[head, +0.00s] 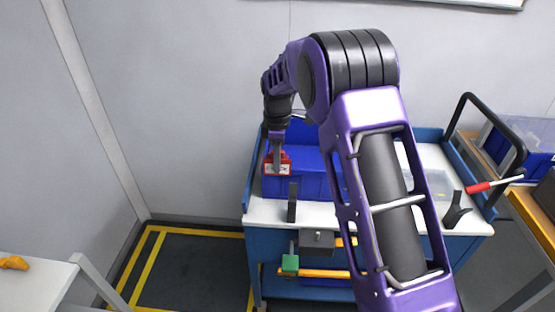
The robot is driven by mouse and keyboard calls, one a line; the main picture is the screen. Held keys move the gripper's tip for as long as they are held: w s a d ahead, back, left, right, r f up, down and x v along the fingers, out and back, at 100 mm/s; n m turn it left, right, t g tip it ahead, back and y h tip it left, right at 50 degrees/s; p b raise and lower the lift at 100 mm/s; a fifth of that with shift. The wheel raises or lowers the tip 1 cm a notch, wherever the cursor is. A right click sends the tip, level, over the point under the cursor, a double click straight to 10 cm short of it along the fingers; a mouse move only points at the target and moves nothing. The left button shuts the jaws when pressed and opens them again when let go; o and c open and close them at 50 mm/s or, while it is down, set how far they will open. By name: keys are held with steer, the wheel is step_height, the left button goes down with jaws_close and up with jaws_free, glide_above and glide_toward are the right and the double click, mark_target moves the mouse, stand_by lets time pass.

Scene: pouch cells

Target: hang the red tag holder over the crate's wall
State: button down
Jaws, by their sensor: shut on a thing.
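The red tag holder (285,169), with a pale label on its face, is at the upper front edge of the blue crate (310,186), near the crate's left corner. My gripper (277,165) points down and is shut on the red tag holder. The holder overlaps the crate's front wall in the head view. I cannot tell whether it sits over the wall or just in front of it. My arm hides the right part of the crate.
The crate stands on a blue cart with a white top (262,212). A dark upright bracket (292,203) stands in front of the crate. A black stand (456,212) and a red-handled tool (480,187) are at the right. A white table (40,285) is at lower left.

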steer(key=shift+f+b, duration=0.8)
steer(key=shift+f, duration=0.8)
steer(key=c, duration=0.6)
jaws_free()
steer(key=shift+o, duration=0.2)
step_height(320, 180, up, 18)
steer(key=p, duration=0.2)
steer(key=shift+f, duration=0.25)
